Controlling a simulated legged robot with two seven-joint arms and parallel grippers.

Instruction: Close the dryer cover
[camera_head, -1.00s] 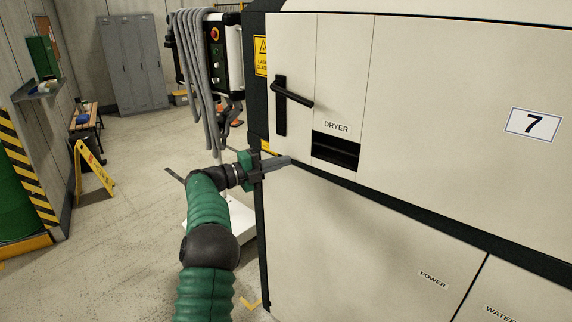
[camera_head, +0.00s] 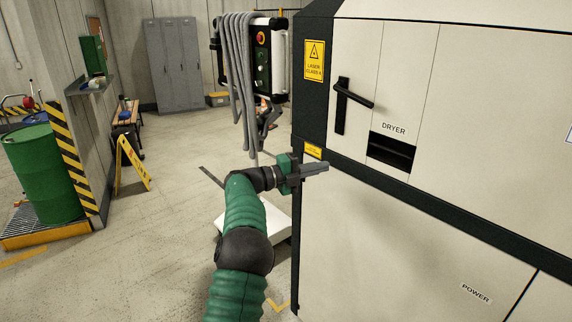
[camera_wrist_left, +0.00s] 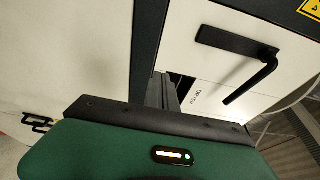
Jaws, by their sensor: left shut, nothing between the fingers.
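The dryer cover (camera_head: 404,110) is a cream panel on the big machine, with a DRYER label and a black handle (camera_head: 350,98). It appears flush with the panels around it. Below the label is a dark rectangular slot (camera_head: 391,152). My left gripper (camera_head: 326,167) is shut and empty, in front of the machine's dark band, left of and below the slot. In the left wrist view the fingers (camera_wrist_left: 161,92) point towards the slot (camera_wrist_left: 183,86), with the handle (camera_wrist_left: 240,45) to the right. I cannot tell whether the fingertips touch the machine. My right gripper is out of view.
A control panel with hanging grey hoses (camera_head: 240,70) stands left of the machine. A yellow warning sign (camera_head: 132,163), a green drum (camera_head: 45,175) and grey lockers (camera_head: 179,64) are further left and back. The floor (camera_head: 150,240) between is clear.

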